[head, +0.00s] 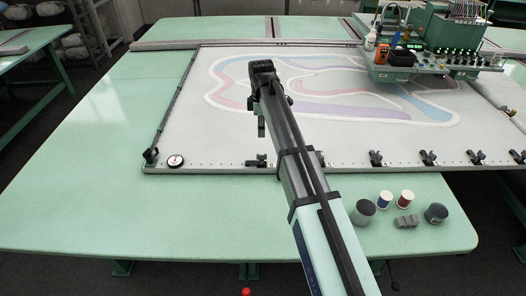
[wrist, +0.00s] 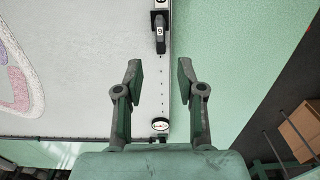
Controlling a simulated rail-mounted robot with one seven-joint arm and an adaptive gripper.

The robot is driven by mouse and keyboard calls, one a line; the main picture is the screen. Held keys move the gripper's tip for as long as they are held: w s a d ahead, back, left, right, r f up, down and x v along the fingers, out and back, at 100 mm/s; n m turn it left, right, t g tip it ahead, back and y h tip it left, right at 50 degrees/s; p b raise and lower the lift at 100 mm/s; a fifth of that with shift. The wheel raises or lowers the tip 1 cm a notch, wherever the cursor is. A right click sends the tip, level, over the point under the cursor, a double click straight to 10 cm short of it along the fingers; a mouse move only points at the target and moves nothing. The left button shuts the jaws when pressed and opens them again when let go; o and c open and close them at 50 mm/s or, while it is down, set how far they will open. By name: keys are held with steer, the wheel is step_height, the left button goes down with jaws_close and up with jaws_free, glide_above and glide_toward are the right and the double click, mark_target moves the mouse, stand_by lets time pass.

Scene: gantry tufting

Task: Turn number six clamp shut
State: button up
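A black clamp (wrist: 160,43) with a small white number label sits on the frame edge at the top of the wrist view. The label looks like a 6 or 9; I cannot tell surely. What seems the same clamp shows in the head view (head: 256,162) on the front rail, lying low and lengthwise along it. My gripper (wrist: 157,70) is open and empty, its fingers spread to either side of the rail line. The clamp is beyond the fingertips, between their lines, apart from them.
A round dial (head: 175,160) lies on the frame's front left corner; it also shows in the wrist view (wrist: 160,125). Other clamps (head: 376,158) stand along the front rail to the right. Spools (head: 385,199) and a grey cup (head: 363,212) stand on the green table (head: 90,185).

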step_height(320, 180, down, 13)
steer(key=p, duration=0.3)
steer(key=shift+r, duration=0.2)
jaws_close()
